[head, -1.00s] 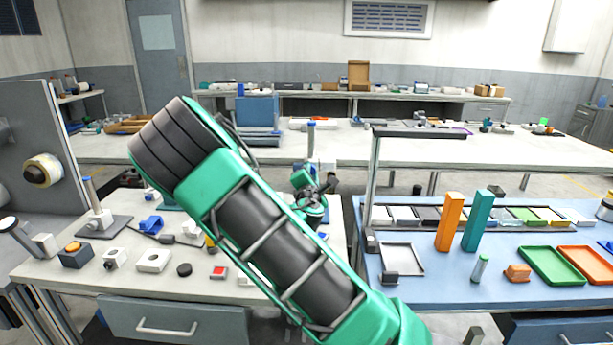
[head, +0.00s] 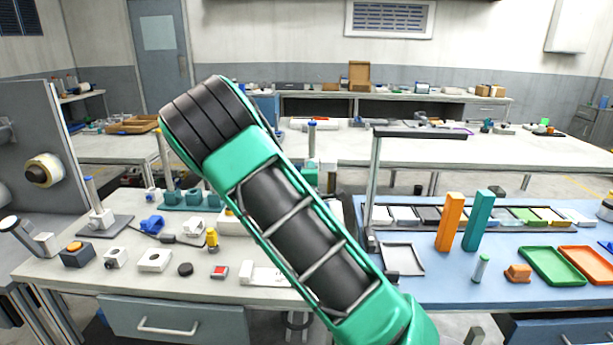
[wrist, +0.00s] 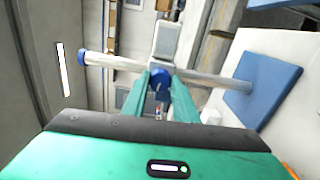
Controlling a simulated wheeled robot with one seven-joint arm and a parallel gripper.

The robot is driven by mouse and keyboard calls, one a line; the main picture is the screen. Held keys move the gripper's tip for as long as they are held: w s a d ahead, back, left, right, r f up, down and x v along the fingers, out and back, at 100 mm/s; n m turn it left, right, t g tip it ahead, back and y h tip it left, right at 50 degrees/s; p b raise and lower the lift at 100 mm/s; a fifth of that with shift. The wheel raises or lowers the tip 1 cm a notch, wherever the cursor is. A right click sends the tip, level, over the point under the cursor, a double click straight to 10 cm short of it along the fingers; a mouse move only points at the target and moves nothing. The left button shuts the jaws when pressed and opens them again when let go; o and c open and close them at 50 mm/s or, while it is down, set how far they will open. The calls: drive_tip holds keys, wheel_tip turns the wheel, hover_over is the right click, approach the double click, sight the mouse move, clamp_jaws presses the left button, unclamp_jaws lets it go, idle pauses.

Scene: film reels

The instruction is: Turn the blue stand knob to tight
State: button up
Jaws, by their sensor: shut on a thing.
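The blue stand knob (wrist: 159,77) sits between the two teal fingers of my gripper (wrist: 162,80) in the wrist view. The fingers are shut on it and hide its sides, so its turn position cannot be read. The knob is beside a pale grey block on the stand's metal rod (wrist: 112,62). The rod lies sideways in this view, with a blue cap (wrist: 84,58) at one end and a blue base plate (wrist: 262,85) at the other.
Another blue-capped stand (head: 96,205) is on the left of the near bench, with small blocks and buttons in front. A blue table (head: 460,285) on the right holds an orange block (head: 450,222), a teal block (head: 477,220) and trays.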

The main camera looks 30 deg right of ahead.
drive_tip(key=shift+f+m, duration=0.1)
drive_tip(key=shift+m, duration=2.1)
drive_tip(key=o, duration=1.1)
drive_tip(key=shift+d+f, duration=0.1)
drive_tip(key=shift+c, duration=0.2)
drive_tip(key=v, duration=1)
drive_tip(key=shift+s+a, duration=0.2)
drive_tip(key=shift+a, duration=0.15)
